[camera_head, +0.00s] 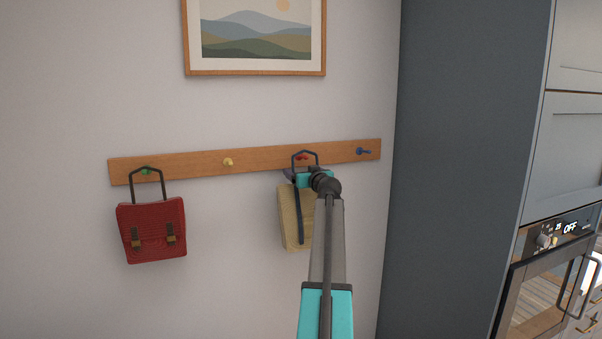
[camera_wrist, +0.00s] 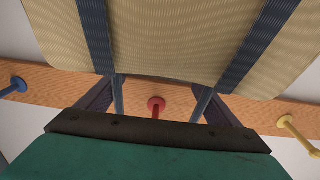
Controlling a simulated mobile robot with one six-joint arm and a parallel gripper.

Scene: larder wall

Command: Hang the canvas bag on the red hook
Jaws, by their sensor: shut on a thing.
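The canvas bag (camera_head: 288,217), beige with dark blue straps, hangs upright against the wall under the rail. It fills the top of the wrist view (camera_wrist: 175,45). The red hook (camera_head: 302,157) shows inside the outline of the bag's dark handle loop. It also shows in the wrist view (camera_wrist: 156,104), between the two handle sides. Whether the handle rests on the hook cannot be told.
The wooden rail (camera_head: 190,165) also bears a yellow hook (camera_head: 228,162), a blue hook (camera_head: 363,151) and a green hook (camera_head: 146,171). A red satchel (camera_head: 152,230) hangs on the green hook. A framed picture (camera_head: 255,72) is above. A tall dark cabinet side (camera_head: 460,150) stands right.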

